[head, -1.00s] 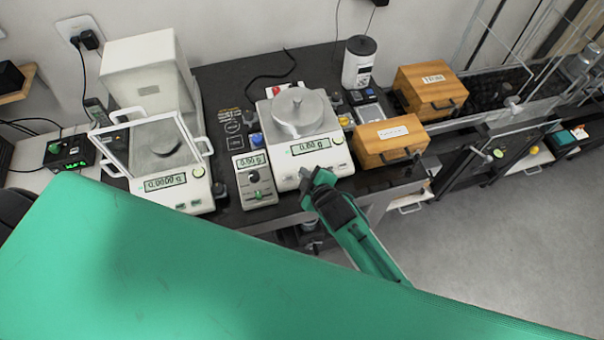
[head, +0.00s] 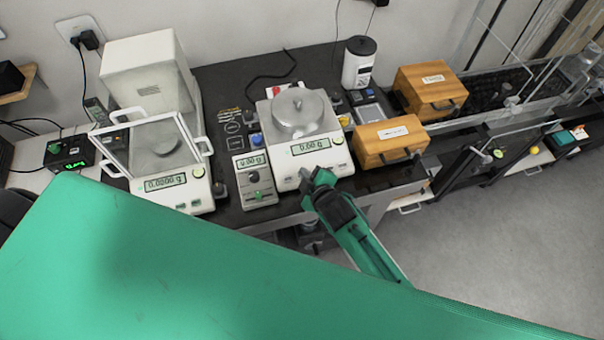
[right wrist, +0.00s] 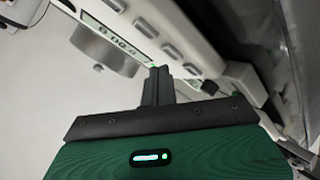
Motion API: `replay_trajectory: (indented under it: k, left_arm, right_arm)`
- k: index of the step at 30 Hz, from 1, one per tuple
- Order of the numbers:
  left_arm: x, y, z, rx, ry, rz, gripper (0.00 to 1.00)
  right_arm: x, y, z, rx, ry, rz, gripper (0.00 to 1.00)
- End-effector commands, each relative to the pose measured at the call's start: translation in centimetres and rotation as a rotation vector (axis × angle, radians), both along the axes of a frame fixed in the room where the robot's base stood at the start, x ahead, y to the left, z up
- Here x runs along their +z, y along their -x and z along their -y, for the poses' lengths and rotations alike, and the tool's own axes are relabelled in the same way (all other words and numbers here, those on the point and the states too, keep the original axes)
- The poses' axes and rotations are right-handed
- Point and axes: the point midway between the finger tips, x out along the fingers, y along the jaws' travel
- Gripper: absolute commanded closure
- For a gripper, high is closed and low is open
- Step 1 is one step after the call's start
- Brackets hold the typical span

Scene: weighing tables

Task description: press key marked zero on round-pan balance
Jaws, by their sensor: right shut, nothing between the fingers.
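The round-pan balance (head: 326,166) is a white box with a round metal pan (head: 297,112) on top and a lit display (head: 310,146) on its front that seems to read 0.00 g. My right gripper (head: 312,180) is shut and empty, right at the front edge of this balance. In the right wrist view its closed fingertips (right wrist: 157,75) are close to the panel with the display (right wrist: 115,40) and a row of grey keys (right wrist: 146,28). Key markings are not readable, and I cannot tell whether the tips touch a key. My left gripper is not in view.
A balance with a glass draft shield (head: 175,185) stands at left. A large green surface covers the lower left.

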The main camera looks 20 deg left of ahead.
Motion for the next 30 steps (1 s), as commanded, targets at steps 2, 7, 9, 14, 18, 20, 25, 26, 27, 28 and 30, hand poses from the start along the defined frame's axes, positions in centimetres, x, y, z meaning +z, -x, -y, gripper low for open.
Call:
replay_trajectory:
  k: [2, 7, 9, 14, 18, 20, 25, 26, 27, 28, 30]
  left_arm:
    - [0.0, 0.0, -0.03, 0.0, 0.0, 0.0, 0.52]
    - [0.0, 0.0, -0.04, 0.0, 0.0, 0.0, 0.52]
    - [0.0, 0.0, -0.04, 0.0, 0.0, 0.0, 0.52]
    - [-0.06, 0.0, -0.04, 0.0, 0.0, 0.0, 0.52]
    - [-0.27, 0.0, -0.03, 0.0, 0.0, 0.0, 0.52]
    - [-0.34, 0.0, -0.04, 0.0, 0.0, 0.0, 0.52]
    - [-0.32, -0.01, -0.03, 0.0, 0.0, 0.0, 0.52]
    - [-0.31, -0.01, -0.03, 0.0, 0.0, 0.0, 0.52]
    - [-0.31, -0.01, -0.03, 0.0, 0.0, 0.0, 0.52]
    - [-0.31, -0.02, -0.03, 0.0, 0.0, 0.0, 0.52]
    - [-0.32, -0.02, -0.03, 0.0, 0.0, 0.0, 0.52]
  right_arm:
    - [0.0, 0.0, 0.0, 0.0, 0.0, 0.0, 1.0]
    - [0.0, 0.0, 0.0, 0.0, 0.0, 0.0, 1.0]
    - [0.01, -0.01, 0.0, 0.0, 0.0, 0.0, 1.0]
    - [-0.11, -0.02, -0.01, 0.0, 0.0, 0.0, 1.0]
    - [-0.58, -0.14, -0.09, 0.0, 0.001, 0.001, 1.0]
    - [-0.76, -0.18, -0.13, 0.0, 0.001, 0.001, 1.0]
    - [-0.78, -0.21, -0.16, 0.0, 0.0, 0.0, 1.0]
    - [-0.79, -0.2, -0.16, 0.0, 0.0, 0.0, 1.0]
    - [-0.79, -0.21, -0.15, 0.0, 0.0, 0.0, 1.0]
    - [-0.78, -0.2, -0.15, 0.0, 0.0, 0.0, 1.0]
    - [-0.79, -0.2, -0.15, 0.0, 0.0, 0.0, 1.0]
